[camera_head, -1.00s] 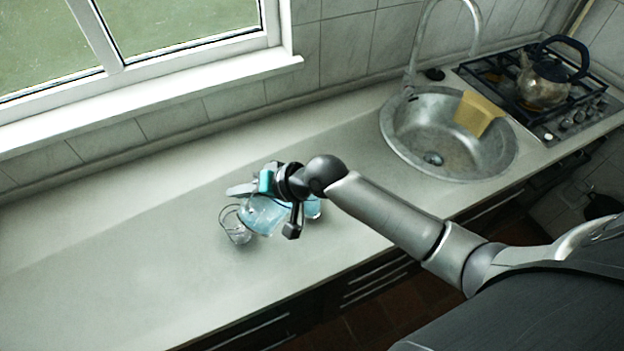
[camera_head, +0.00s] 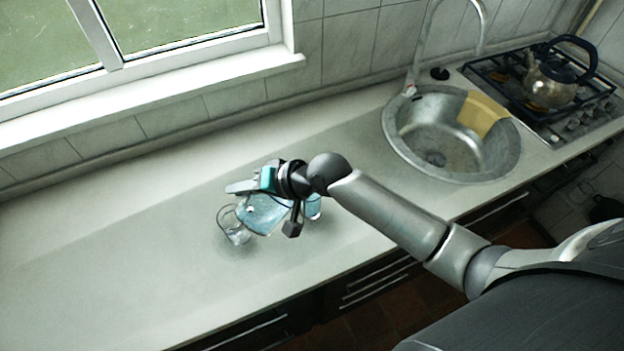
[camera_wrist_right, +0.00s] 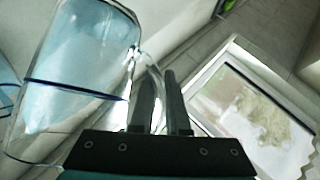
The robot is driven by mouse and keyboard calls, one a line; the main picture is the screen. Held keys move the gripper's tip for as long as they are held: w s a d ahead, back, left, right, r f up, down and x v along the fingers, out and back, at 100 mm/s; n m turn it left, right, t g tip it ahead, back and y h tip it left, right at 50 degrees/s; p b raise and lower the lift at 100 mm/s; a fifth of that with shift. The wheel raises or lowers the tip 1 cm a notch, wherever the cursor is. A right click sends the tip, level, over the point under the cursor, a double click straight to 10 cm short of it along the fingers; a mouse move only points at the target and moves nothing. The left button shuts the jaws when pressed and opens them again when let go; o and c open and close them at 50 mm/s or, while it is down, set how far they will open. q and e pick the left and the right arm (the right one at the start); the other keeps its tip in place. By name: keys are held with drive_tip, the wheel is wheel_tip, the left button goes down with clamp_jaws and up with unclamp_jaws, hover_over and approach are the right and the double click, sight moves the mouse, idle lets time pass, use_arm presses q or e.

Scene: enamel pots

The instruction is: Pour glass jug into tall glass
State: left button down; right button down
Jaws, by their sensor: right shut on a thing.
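The glass jug (camera_head: 262,216), tinted blue, is tilted in the air with its mouth toward the left. In the right wrist view the jug (camera_wrist_right: 80,65) fills the left side, with pale blue liquid inside. My right gripper (camera_head: 243,187) is shut on its handle; the fingers (camera_wrist_right: 160,95) show in the wrist view. A clear glass (camera_head: 237,236) stands on the counter under the jug's mouth, partly overlapped by it. I cannot tell whether liquid is falling or how full this glass is. My left gripper is not in view.
A blue-tinted glass (camera_head: 313,207) stands close to the right of the jug, partly behind my wrist. The counter (camera_head: 110,260) is clear on the left. The sink (camera_head: 450,135) with a yellow cloth (camera_head: 482,114) and a kettle (camera_head: 553,80) on the hob are at the right.

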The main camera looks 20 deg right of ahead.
drive_tip(key=shift+s+a+r, duration=0.1)
drive_tip(key=shift+a+r, duration=0.2)
drive_tip(key=shift+a, duration=0.1)
drive_tip(key=shift+d, duration=0.35)
drive_tip(key=shift+a+r, duration=0.15)
drive_tip(key=shift+a, duration=0.15)
drive_tip(key=shift+w+d, duration=0.2)
drive_tip(key=shift+d, duration=0.2)
drive_tip(key=shift+s+a+r+y, duration=0.1)
drive_tip(key=shift+a+y, duration=0.15)
drive_tip(key=shift+y, duration=0.05)
drive_tip(key=shift+d, duration=0.3)
drive_tip(key=shift+a+r, duration=0.1)
drive_tip(key=shift+a, duration=0.1)
